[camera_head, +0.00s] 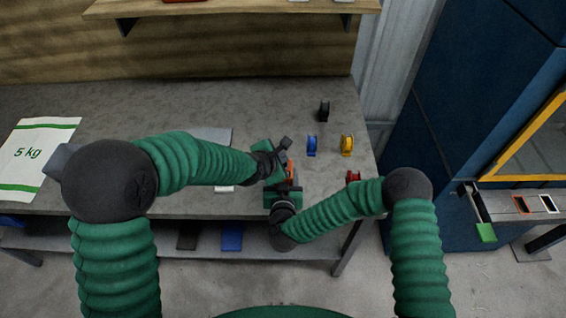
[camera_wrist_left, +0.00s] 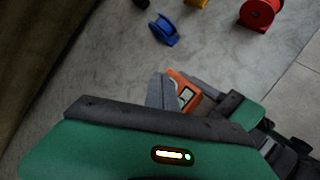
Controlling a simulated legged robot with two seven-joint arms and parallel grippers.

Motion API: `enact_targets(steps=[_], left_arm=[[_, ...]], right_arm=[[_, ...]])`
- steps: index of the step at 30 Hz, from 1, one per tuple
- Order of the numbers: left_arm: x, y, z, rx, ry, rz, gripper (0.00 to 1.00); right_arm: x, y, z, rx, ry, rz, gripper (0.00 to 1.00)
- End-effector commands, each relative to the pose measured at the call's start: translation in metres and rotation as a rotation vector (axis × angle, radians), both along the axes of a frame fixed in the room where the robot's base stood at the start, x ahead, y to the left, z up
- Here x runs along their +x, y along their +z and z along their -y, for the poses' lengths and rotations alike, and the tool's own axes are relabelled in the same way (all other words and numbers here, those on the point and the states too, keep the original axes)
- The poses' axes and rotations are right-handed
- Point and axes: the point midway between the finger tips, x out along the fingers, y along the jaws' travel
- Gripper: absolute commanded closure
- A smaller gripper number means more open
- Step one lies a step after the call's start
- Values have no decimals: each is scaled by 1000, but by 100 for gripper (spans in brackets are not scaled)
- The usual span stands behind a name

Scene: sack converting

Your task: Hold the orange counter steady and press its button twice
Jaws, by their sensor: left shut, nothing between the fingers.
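The orange counter (camera_wrist_left: 181,84) shows in the left wrist view with a small pale display, partly hidden by grey fingers. In the head view only a sliver of the counter (camera_head: 290,172) shows between my two grippers. My left gripper (camera_head: 284,154) is shut with nothing between its fingers, close beside the counter; its fingertips also show in the left wrist view (camera_wrist_left: 160,90). I cannot tell whether they touch the counter. My right gripper (camera_head: 290,190) is at the counter from the near side; its fingers are mostly hidden. The counter's button is not visible.
Blue (camera_head: 312,146), yellow (camera_head: 347,144), black (camera_head: 324,111) and red (camera_head: 352,176) tape rolls stand on the grey table (camera_head: 270,105) to the right. A white 5 kg sack (camera_head: 38,150) lies at the left. A blue cabinet (camera_head: 450,130) stands right of the table.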

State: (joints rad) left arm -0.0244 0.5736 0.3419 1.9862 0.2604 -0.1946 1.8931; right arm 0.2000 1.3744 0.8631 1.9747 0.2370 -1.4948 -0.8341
Motion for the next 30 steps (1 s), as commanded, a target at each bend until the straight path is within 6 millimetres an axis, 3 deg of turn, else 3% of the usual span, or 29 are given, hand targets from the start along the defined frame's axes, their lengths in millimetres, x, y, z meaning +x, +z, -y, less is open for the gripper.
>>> enact_targets(steps=[30], left_arm=[[0, -11, 0, 0, 1, -2, 100]], right_arm=[[0, 0, 0, 0, 0, 1, 93]])
